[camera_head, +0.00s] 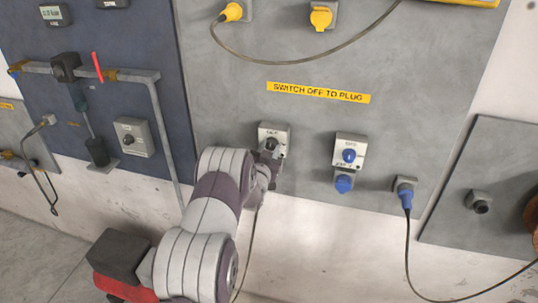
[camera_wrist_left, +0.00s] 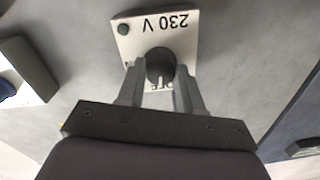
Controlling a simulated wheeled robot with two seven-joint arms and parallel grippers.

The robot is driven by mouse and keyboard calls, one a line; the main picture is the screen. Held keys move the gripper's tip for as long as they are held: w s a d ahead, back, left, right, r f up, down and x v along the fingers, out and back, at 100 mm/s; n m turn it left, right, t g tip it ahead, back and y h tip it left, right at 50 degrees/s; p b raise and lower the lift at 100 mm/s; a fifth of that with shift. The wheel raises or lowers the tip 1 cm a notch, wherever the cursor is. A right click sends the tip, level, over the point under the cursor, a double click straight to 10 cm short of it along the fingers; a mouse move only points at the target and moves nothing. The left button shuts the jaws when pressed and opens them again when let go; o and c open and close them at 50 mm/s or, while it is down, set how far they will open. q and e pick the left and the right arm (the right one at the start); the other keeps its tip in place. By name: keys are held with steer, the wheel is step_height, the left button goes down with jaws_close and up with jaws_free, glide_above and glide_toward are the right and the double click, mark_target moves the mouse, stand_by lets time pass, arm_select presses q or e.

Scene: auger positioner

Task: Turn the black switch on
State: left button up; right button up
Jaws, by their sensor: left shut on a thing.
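The black switch is a round knob (camera_wrist_left: 160,64) on a light grey box (camera_head: 275,129) on the grey wall panel. In the left wrist view the box plate (camera_wrist_left: 178,30) shows upside down, with "230 V" and part of the ON and OFF lettering. My left gripper (camera_head: 269,156) is at the box, and its two fingers (camera_wrist_left: 158,82) are on either side of the knob, shut on it. Most of the knob and the box's lower part are hidden by the gripper in the head view. I cannot tell which way the knob points.
A blue switch (camera_head: 349,155) with a blue socket (camera_head: 343,183) below it is to the right. A blue plug (camera_head: 407,196) with a hanging cable is further right. A yellow label (camera_head: 318,92) is above. Another switch box (camera_head: 134,137) is on the blue panel at left.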

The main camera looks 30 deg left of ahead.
arm_select(q)
steer(key=m+b, duration=0.5)
steer(key=b, duration=0.3)
steer(key=m+b, duration=0.5)
steer(key=b, duration=0.3)
steer(key=m+b, duration=0.5)
steer(key=b, duration=0.3)
steer(key=shift+f+m+b, duration=0.25)
steer(key=shift+m+b, duration=0.05)
steer(key=shift+r+m+t+b, duration=0.3)
steer(key=shift+m+b, duration=0.4)
steer(key=shift+b, duration=0.15)
steer(key=o, duration=1)
steer(key=shift+w+f, duration=0.1)
steer(key=shift+o, duration=0.2)
steer(key=shift+s+d+f+b, duration=0.1)
steer(key=shift+s+b, duration=0.2)
steer(key=shift+s, duration=0.2)
steer(key=b+v, duration=0.2)
steer(key=v, duration=0.9)
steer(key=shift+s, duration=0.4)
